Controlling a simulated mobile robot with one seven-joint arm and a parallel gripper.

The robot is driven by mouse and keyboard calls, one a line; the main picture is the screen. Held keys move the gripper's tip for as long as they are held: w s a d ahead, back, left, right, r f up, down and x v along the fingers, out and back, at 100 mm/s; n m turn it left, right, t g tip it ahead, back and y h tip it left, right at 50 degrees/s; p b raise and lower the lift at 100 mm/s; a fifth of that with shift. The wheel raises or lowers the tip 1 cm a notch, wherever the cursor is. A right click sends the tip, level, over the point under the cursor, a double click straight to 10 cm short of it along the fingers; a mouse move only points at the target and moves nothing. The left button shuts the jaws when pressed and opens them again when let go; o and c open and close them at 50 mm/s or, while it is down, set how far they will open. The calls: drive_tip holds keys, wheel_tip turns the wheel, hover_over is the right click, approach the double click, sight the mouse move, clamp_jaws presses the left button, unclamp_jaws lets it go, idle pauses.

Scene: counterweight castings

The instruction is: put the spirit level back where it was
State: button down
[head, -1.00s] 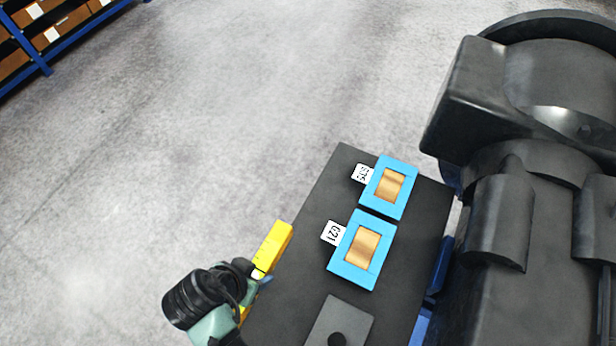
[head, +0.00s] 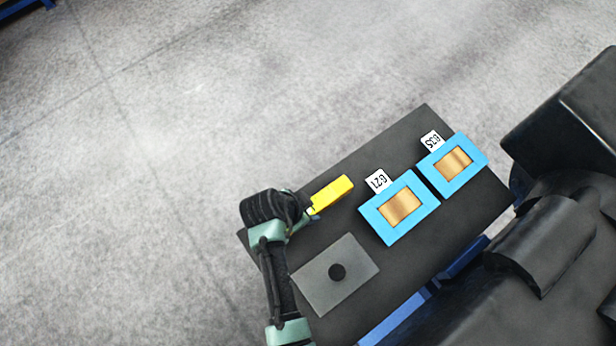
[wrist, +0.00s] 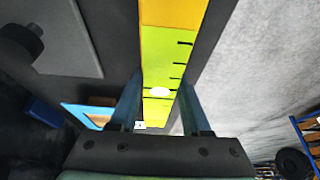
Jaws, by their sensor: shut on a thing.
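The spirit level (head: 332,194) is a yellow bar, seen over the upper-left part of the dark tabletop in the head view. In the wrist view, the level (wrist: 168,45) runs up from between the fingers, yellow-green with black marks and a white spot, orange at its far end. My gripper (wrist: 158,95) is shut on it, one finger on each side. In the head view my gripper (head: 312,212) is at the level's lower-left end and partly hidden by my wrist. I cannot tell whether the level touches the tabletop.
The dark tabletop (head: 360,165) holds a grey plate (head: 312,285) with a black knob (head: 337,272). Two blue frames with copper-coloured pieces stand to the right, a nearer one (head: 382,233) and a farther one (head: 478,150), each with a white tag. Bare floor lies beyond.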

drive_tip(key=shift+w+f, duration=0.1)
drive_tip(key=shift+f, duration=0.8)
drive_tip(key=shift+c, duration=1.8)
unclamp_jaws()
drive_tip(key=shift+f, duration=0.1)
